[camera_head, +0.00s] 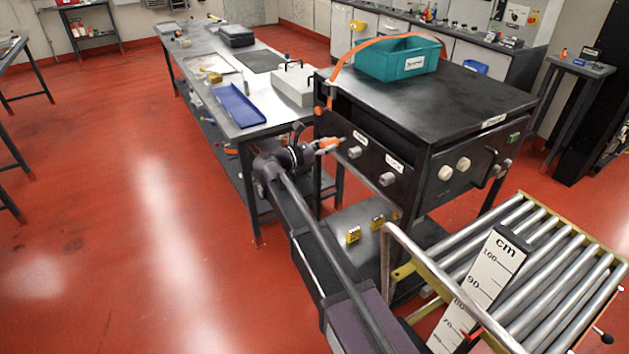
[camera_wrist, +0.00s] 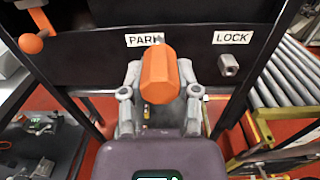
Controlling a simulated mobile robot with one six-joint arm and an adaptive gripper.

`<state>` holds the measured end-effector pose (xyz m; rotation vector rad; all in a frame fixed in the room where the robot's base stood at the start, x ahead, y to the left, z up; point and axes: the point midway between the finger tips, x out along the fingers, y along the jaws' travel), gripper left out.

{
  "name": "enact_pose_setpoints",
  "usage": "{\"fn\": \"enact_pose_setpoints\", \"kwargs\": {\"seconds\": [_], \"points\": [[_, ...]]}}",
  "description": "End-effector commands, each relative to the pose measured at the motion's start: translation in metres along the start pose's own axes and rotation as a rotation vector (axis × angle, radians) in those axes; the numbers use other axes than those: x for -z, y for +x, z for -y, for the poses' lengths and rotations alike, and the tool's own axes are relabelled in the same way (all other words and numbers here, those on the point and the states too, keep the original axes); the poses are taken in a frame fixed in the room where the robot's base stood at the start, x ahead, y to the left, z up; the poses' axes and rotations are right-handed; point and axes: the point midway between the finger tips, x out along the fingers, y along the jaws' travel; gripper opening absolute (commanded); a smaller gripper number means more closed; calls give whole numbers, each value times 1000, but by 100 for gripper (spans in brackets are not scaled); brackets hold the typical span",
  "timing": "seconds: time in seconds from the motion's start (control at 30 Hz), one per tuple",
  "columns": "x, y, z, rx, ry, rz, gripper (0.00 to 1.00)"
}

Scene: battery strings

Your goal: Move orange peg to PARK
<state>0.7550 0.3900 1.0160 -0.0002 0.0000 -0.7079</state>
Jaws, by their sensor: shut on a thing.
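The orange peg (camera_wrist: 158,76) is between the two fingers of my gripper (camera_wrist: 160,92), which is shut on it, in the wrist view. In the head view the peg (camera_head: 328,144) is held in front of the black cabinet's panel, left of the PARK socket (camera_head: 355,152). My gripper (camera_head: 318,148) shows behind the peg there. The PARK label (camera_wrist: 144,40) is just above the peg in the wrist view. The peg hides the PARK socket there. The LOCK label (camera_wrist: 233,37) and its grey socket (camera_wrist: 228,66) are to the right. I cannot tell whether the peg touches the panel.
The black cabinet (camera_head: 455,95) bears a teal bin (camera_head: 398,62). An orange knob (camera_wrist: 32,43) is at the panel's left. A long bench (camera_head: 262,120) stands left of the cabinet, and a roller conveyor (camera_head: 540,275) is at the right. The red floor at left is open.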

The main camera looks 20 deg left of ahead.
Motion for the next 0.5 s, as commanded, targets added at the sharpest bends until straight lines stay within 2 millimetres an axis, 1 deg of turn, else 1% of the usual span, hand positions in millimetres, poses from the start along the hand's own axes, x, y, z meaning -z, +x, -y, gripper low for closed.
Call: {"fn": "enact_pose_setpoints", "kwargs": {"seconds": [0.03, 0.1, 0.3, 0.5], "points": [[18, -2, -5, 2, 0, 0, 0], [30, -5, -9, 4, 0, 0, 0], [62, -14, -21, 10, 0, 0, 0], [84, -21, -29, 15, 0, 0, 0]]}}
